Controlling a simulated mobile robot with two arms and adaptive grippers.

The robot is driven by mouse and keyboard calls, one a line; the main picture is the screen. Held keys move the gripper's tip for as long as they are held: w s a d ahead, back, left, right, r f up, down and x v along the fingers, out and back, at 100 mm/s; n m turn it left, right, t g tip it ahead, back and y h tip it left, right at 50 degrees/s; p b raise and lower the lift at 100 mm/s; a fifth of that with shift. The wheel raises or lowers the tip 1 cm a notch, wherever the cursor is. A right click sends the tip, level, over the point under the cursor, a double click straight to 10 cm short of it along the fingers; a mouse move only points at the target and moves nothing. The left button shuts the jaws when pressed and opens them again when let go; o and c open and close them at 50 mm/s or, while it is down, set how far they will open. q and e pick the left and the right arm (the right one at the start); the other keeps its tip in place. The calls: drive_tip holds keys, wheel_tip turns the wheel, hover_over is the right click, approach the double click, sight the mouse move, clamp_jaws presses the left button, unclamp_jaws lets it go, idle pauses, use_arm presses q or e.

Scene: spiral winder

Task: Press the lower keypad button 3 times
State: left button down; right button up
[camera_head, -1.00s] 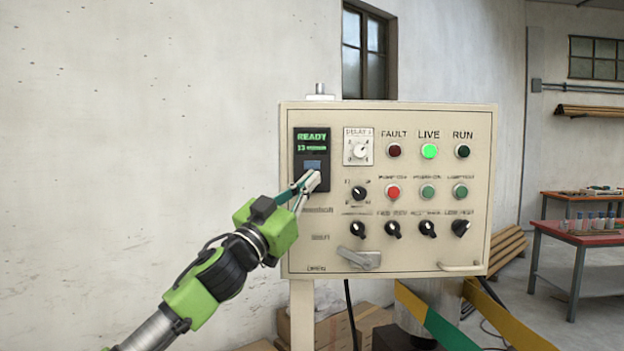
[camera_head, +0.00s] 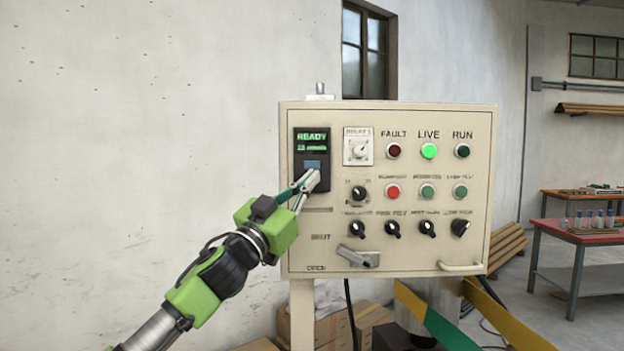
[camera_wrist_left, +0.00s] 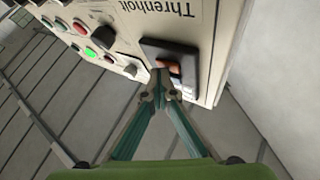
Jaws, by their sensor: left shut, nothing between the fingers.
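The black keypad unit (camera_head: 311,145) is at the upper left of the beige control panel, with green "READY" text on its display. A blue-grey button (camera_head: 312,164) shows on it just above my fingertips. The lower part of the keypad is hidden behind my left gripper (camera_head: 311,179), so I cannot see the lower button in the head view. The left gripper is shut and empty, its tips at the keypad's lower part. In the left wrist view the shut tips (camera_wrist_left: 160,75) lie over the dark keypad (camera_wrist_left: 184,62), by an orange-brown patch; I cannot tell whether they touch. My right gripper is not in view.
The beige panel (camera_head: 400,255) carries red, green and dark lamps, buttons and several black knobs right of the keypad. A lever handle (camera_head: 358,258) sticks out at its lower left. A red-topped table (camera_head: 590,237) stands far right. The space left of the panel is clear.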

use_arm(q)
drive_tip(key=shift+s+f, duration=0.1)
drive_tip(key=shift+s, duration=0.6)
drive_tip(key=shift+s, duration=0.1)
drive_tip(key=shift+s+p, duration=0.3)
drive_tip(key=shift+s, duration=2.1)
